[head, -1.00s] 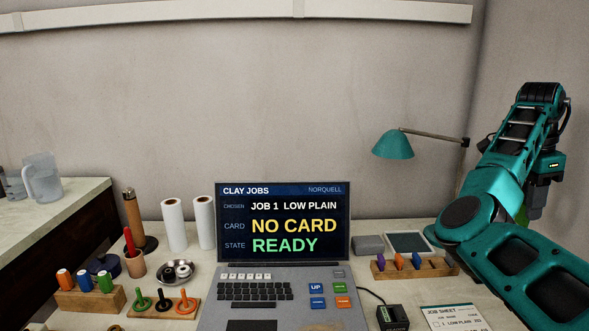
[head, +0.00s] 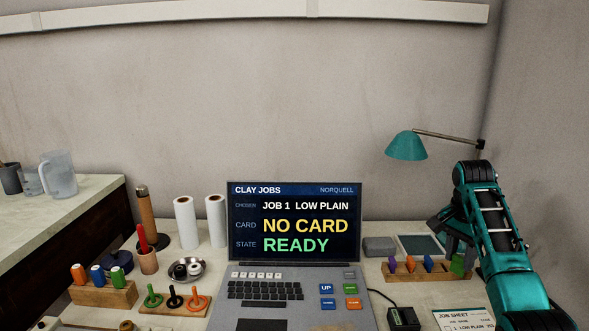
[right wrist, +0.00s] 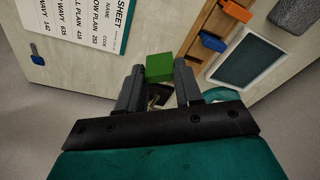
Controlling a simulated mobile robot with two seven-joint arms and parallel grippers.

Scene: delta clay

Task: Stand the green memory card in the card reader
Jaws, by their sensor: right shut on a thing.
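The green memory card (head: 457,264) is between the fingers of my right gripper (head: 459,249), by the right end of the wooden card rack. In the right wrist view the green card (right wrist: 159,67) sticks out past the two dark fingertips of the right gripper (right wrist: 160,82), which is shut on it. Whether the card touches the rack is unclear. The card reader (head: 403,318) is a small black box with a cable, right of the laptop, cut by the bottom edge. My left gripper is not in view.
The wooden rack (head: 399,276) holds orange and purple-blue cards. The laptop screen (head: 294,222) reads NO CARD and READY. A job sheet (head: 464,319) lies at the front right. A grey block (head: 380,246) and dark tablet (head: 422,246) lie behind the rack, under a teal lamp (head: 406,146).

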